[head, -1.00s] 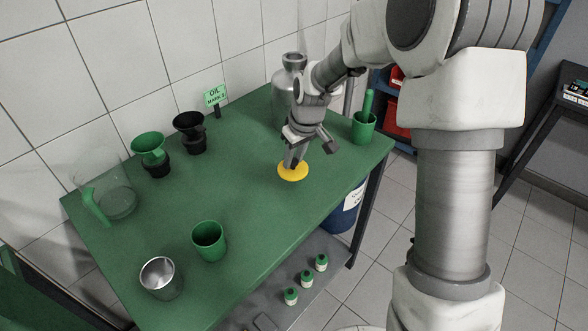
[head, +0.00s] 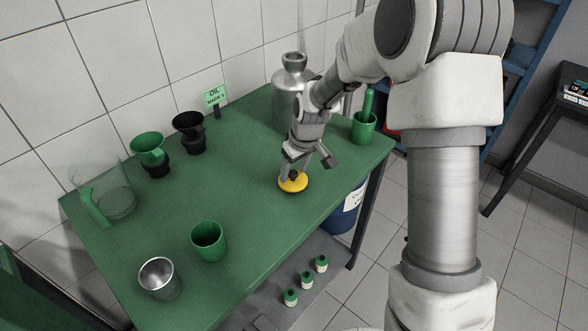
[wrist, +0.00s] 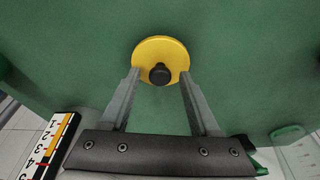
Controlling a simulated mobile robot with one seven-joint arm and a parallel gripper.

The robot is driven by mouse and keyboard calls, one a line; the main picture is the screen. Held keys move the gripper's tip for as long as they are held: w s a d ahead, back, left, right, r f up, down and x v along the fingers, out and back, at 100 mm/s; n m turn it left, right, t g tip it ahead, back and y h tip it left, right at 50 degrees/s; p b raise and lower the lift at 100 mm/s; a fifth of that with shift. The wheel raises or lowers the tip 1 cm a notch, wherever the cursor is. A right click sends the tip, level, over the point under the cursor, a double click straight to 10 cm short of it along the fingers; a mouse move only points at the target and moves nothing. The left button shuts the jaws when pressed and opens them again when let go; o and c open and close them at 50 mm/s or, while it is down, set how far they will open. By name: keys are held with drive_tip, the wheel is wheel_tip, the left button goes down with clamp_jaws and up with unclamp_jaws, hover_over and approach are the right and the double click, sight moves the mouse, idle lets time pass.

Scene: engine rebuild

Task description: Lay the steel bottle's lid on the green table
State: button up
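The lid, a yellow disc with a black knob, lies flat on the green table (head: 245,165) near its right part; I see it in the head view (head: 293,184) and the wrist view (wrist: 160,47). My gripper (head: 295,170) is just above the lid. In the wrist view its two fingers (wrist: 160,76) stand apart on either side of the knob, with clear gaps to it. The steel bottle (head: 284,92) stands upright behind my gripper, its mouth bare, its body partly hidden by my arm.
A green cup with a green-handled tool (head: 364,128) stands at the right corner. A green cup (head: 208,241) and a steel cup (head: 160,278) are at the front left.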

sight(301, 187)
drive_tip(key=p+v, duration=0.1)
drive_tip(key=v, duration=1)
drive_tip(key=s+d+r+m+t+h, duration=0.25)
drive_tip(key=s+d+r, duration=0.25)
drive_tip(key=s+r, duration=0.7)
drive_tip(key=s+d+m, duration=0.3)
drive_tip(key=s+m, duration=0.1)
drive_tip(key=s, duration=0.9)
drive_tip(key=shift+s+d+r+y, duration=0.2)
drive_tip(key=shift+d+r+y, duration=0.15)
drive_tip(key=shift+d, duration=0.05)
drive_tip(key=shift+t, duration=0.25)
drive_tip(key=shift+r+p, duration=0.8)
drive_tip(key=shift+p, duration=0.2)
